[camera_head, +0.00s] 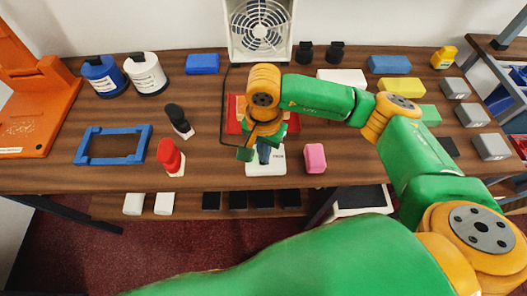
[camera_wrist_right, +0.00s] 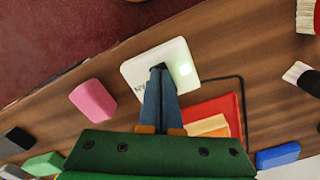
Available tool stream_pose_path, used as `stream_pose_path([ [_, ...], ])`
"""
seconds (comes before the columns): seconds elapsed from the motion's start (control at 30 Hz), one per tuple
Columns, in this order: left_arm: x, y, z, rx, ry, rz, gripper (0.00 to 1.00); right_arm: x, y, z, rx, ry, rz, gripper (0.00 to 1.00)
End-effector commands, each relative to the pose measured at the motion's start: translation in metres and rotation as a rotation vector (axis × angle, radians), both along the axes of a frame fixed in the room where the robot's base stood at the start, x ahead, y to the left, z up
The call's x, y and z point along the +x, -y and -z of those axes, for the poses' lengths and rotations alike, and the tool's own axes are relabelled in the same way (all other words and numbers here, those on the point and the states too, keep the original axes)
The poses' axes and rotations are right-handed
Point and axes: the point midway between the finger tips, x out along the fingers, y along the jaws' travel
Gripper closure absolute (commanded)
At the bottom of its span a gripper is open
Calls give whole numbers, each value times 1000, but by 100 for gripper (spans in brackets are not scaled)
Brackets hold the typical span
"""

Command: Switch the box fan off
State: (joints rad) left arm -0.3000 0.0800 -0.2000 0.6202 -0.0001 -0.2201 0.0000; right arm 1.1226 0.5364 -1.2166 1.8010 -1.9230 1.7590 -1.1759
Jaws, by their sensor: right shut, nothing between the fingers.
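The white box fan (camera_head: 259,30) stands at the back of the counter, its round grille facing me. A dark cable runs from near it to a white switch box (camera_head: 278,168) at the counter's front edge. My right gripper (camera_head: 264,156) is shut and empty, pointing down over the box. In the wrist view its fingertips (camera_wrist_right: 160,68) are at a dark part beside the light; I cannot tell whether they touch it. My left gripper is out of view.
A pink block (camera_head: 315,158) lies just right of the switch box. A red item (camera_head: 236,112) lies behind it, partly under my arm. A black-handled brush (camera_head: 178,120), a red-handled brush (camera_head: 170,157) and a blue frame (camera_head: 112,146) are to the left.

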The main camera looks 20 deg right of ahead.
Motion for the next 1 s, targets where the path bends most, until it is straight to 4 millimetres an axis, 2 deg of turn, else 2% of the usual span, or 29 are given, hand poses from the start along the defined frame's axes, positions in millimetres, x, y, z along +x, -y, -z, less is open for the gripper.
stream_pose_path([
  [0.17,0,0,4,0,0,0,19,0,0,3,-1,1,0,100],
  [0.3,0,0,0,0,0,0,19,0,0,-2,-1,1,0,100],
  [0.9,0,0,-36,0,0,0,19,0,0,-68,1,1,0,100],
  [1.0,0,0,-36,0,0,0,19,0,0,-69,0,0,0,100],
])
